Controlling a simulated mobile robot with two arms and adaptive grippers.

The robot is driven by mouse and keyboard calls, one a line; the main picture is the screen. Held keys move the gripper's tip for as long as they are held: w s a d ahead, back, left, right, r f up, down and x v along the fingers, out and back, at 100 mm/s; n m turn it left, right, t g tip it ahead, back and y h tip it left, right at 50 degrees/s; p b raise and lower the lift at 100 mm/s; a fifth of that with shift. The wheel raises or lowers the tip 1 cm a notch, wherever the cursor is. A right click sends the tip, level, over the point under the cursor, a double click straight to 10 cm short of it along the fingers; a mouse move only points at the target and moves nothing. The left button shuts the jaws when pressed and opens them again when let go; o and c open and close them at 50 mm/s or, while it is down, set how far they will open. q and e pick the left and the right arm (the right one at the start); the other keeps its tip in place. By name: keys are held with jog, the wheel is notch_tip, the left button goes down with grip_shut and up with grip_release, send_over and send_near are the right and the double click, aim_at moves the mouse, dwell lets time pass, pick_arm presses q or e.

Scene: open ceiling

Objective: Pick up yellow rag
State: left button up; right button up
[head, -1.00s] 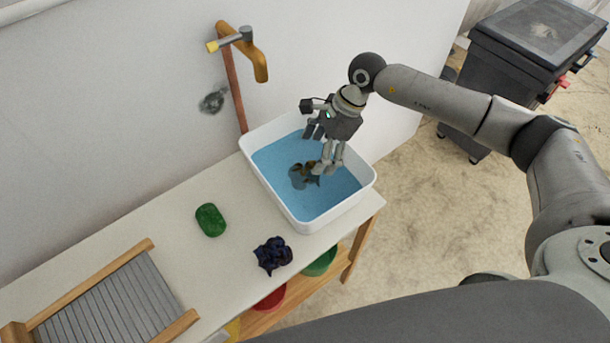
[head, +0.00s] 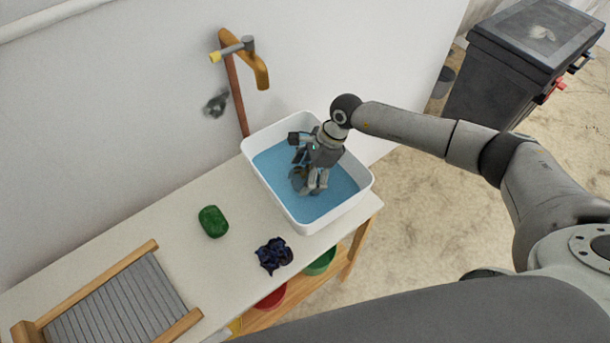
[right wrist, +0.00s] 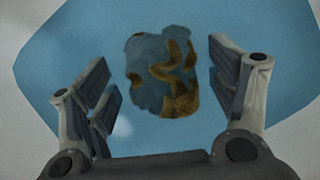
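The yellow rag (right wrist: 168,75) lies in the blue water of the white basin. In the right wrist view it looks crumpled, brownish yellow, with much of it tinted blue by the water. In the head view it is mostly hidden behind my right gripper (head: 309,185), which reaches down into the basin (head: 262,188). In the right wrist view my right gripper (right wrist: 168,90) is open, with one finger on each side of the rag and gaps between. My left gripper is not in view.
A washboard (head: 120,310) is at lower left. A faucet (head: 250,60) stands behind the basin. Coloured bowls (head: 320,262) sit on the lower shelf.

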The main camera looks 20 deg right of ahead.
aim_at(301, 176)
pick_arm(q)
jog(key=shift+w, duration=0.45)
pick_arm(e)
jog(key=c, duration=0.5)
jog(key=shift+r, duration=0.1)
